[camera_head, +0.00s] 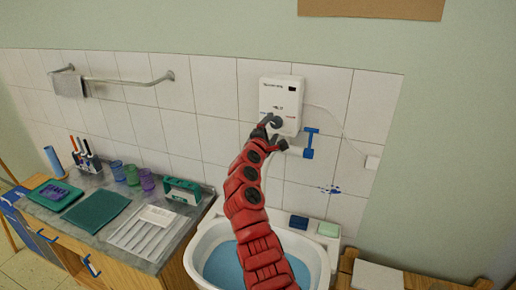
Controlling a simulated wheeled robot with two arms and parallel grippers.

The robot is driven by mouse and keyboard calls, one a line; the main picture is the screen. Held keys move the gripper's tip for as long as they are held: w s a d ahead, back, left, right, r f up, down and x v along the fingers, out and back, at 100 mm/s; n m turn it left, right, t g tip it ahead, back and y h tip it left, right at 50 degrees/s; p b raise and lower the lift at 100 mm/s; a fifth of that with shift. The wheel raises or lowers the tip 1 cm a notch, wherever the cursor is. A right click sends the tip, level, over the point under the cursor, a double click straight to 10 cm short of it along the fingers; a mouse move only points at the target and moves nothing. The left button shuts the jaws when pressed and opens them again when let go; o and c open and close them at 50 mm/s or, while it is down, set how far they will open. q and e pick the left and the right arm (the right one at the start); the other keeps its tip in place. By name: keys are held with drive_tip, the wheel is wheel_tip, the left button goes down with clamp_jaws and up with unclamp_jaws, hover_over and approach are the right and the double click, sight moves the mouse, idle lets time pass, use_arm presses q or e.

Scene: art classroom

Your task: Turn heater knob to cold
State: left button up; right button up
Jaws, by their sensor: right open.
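The heater (285,92) is a white box on the tiled wall above the basin, with a small dark display at its upper right. Its dark round knob (276,121) is low on the front, with small coloured marks beside it that are too small to read. My right gripper (270,131) is open at the heater's lower edge, right by the knob. Whether its fingers touch the knob I cannot tell. My red right arm reaches up over the basin. My left gripper is not in view.
A white basin (206,245) with blue inside stands below the heater. A blue squeegee-like tool (310,143) hangs just right of my gripper. A counter (58,220) with cups, trays and brushes is at left. A towel rail (130,83) is on the wall.

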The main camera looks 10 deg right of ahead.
drive_tip(key=b+v, duration=0.4)
drive_tip(key=v, duration=1.1)
drive_tip(key=shift+a+f, duration=0.1)
drive_tip(key=shift+a, duration=0.05)
